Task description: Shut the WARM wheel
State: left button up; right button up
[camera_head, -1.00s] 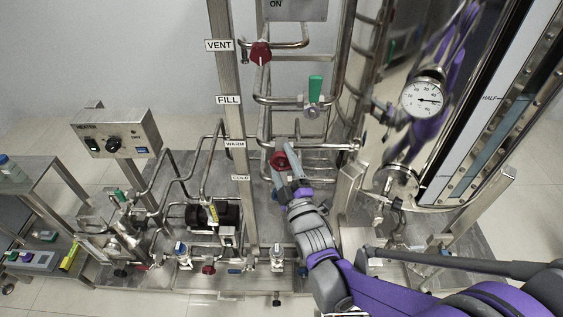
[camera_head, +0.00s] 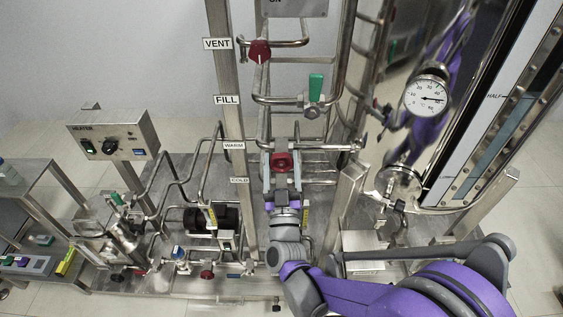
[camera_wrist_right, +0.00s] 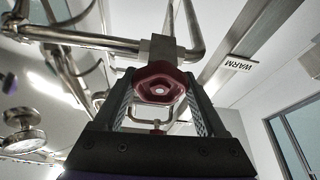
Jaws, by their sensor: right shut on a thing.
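The WARM wheel is a red handwheel (camera_head: 282,162) on a steel pipe, just right of the WARM label (camera_head: 234,145) on the post. My right gripper (camera_head: 282,170) comes up from below with one finger on each side of the wheel and is shut on it. In the right wrist view the red wheel (camera_wrist_right: 159,84) sits between the two grey fingers, with its hollow face toward the camera; the WARM label (camera_wrist_right: 233,64) shows upside down at right. My left gripper is not in view.
Another red wheel (camera_head: 260,51) is by the VENT label and a green handle (camera_head: 315,88) is near FILL. A dial gauge (camera_head: 427,97) and a shiny vessel stand at right. A heater box (camera_head: 113,136) is at left. Pipes crowd around the wheel.

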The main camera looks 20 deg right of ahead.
jog(key=shift+m+h, duration=0.4)
jog(key=shift+m, duration=1)
jog(key=o, duration=1.3)
jog(key=v, duration=1)
jog(key=shift+s+a, duration=0.3)
jog(key=shift+s, duration=0.05)
